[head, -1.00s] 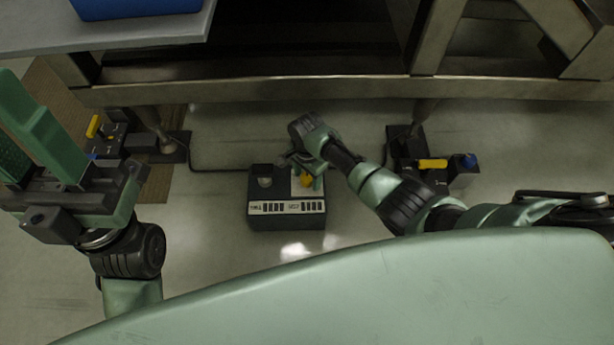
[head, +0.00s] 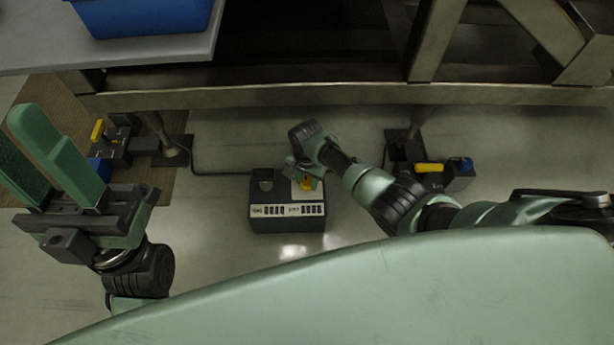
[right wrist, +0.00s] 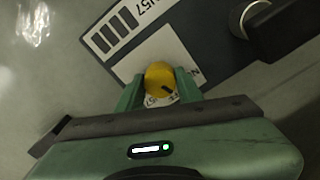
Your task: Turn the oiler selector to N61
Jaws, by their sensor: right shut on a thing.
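The oiler box (head: 262,222) is a dark block on the floor with a white label strip along its front. Its yellow selector knob (head: 306,184) sits on a pale dial plate at the box's right side. In the right wrist view the yellow knob (right wrist: 160,78) has a dark pointer mark, and lettering around it is partly hidden. My right gripper (right wrist: 158,92) is shut on the knob, one green finger on each side. In the head view my right gripper (head: 307,176) is over the box. My left gripper (head: 45,155) is open and empty at the left, away from the box.
A dark round fitting (right wrist: 250,18) stands on the box beside the dial. Other floor units with yellow handles stand at left (head: 112,146) and right (head: 440,172). A metal frame beam (head: 300,95) crosses behind. A blue bin (head: 145,18) rests on a grey shelf.

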